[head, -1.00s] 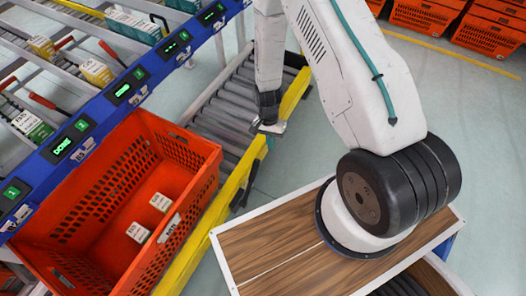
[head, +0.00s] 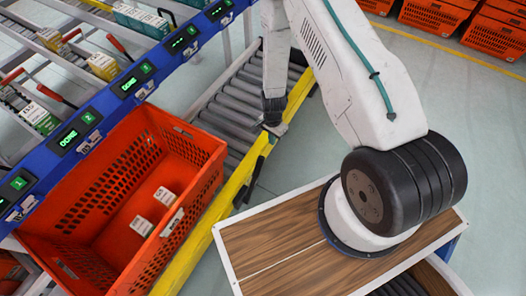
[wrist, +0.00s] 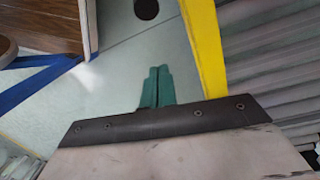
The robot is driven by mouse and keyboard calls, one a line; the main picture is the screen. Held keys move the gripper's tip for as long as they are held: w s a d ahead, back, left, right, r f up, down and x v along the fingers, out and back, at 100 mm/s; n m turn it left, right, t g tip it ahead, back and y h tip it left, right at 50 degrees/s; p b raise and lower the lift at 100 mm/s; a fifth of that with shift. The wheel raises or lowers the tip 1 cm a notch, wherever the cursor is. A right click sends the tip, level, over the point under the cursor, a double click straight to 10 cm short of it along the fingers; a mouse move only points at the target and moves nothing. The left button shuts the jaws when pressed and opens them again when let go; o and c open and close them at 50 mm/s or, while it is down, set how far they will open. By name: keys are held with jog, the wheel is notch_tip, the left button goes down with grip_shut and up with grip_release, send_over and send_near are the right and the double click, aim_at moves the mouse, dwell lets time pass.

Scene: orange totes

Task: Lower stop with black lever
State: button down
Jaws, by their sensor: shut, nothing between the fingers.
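A black lever (head: 252,181) is on the outer side of the yellow conveyor rail (head: 235,187) in the head view, just right of the orange tote. The stop itself cannot be made out clearly. My gripper (head: 274,129) points down at the yellow rail, a little above and right of the lever in the picture. Whether it touches anything there I cannot tell. In the wrist view its green fingers (wrist: 156,88) are together with nothing between them, and the yellow rail (wrist: 207,45) runs to their right. The lever is not clearly visible in the wrist view.
An orange tote (head: 110,205) with two small white boxes (head: 152,210) sits on the roller conveyor (head: 240,100). A blue rail (head: 105,100) with green displays runs along the upper left. Grey floor (head: 300,160) is open right of the yellow rail.

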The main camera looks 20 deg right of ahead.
jog(key=shift+s+a+f, duration=0.35)
jog(key=shift+a+f, duration=0.25)
jog(key=shift+s+a+f, duration=0.3)
jog(key=shift+a+f, duration=0.25)
jog(key=shift+a, duration=0.05)
jog(key=shift+s+a+f, duration=0.35)
jog(key=shift+a+f, duration=0.25)
